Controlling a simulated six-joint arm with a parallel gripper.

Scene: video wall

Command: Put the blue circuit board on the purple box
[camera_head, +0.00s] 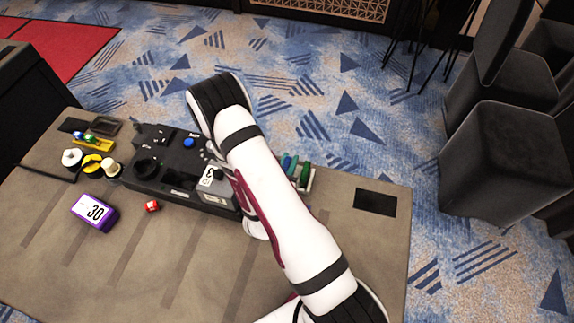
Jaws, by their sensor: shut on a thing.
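The purple box (82,217) lies on the left part of the table, with a white label reading 30 on its top. Its top looks bare. I cannot make out a blue circuit board anywhere in this view. My white and black arm crosses the middle of the picture from the lower right and bends near the back of the table. My gripper is hidden behind the arm, so neither its fingers nor anything between them shows.
A rack of green and blue items (297,172) is partly hidden by my arm. The front left is clear.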

